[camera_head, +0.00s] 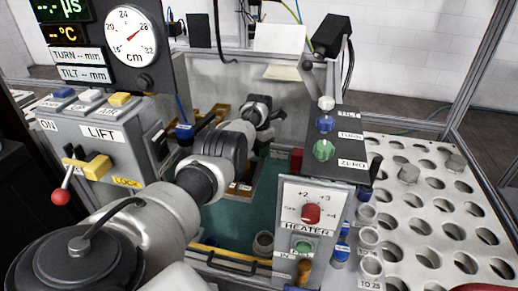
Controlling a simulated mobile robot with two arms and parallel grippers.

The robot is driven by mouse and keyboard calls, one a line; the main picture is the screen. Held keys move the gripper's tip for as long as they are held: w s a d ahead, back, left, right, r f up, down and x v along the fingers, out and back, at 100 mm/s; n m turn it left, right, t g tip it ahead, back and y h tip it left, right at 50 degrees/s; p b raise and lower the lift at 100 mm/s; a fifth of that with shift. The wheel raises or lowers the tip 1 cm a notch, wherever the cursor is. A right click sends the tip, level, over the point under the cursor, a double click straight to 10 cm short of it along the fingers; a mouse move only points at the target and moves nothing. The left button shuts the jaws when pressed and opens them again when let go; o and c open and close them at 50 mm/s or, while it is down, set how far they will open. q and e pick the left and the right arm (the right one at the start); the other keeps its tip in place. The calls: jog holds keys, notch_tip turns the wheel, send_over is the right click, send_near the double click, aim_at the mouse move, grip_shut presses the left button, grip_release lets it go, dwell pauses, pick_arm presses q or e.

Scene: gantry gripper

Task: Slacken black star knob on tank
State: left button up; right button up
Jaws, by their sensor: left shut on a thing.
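My left arm comes in from the lower left and reaches over the tank (232,222), a box with a teal floor. My left gripper (262,112) is at the tank's far side, small and dark in the view. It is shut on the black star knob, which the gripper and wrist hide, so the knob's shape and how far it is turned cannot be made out. My right gripper is not in view.
A grey LIFT box (100,135) with a red-tipped lever (61,196) stands left. A HEATER panel (311,215) with a red knob stands in front of the tank. A column with a green knob (324,150) stands right, beside a white perforated rack (425,215).

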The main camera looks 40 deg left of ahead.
pick_arm(q)
jog(key=o, duration=0.9)
notch_tip(320, 180, up, 5)
jog(key=p, duration=0.3)
jog(key=shift+f, duration=0.1)
notch_tip(320, 180, up, 6)
jog(key=shift+f, duration=0.1)
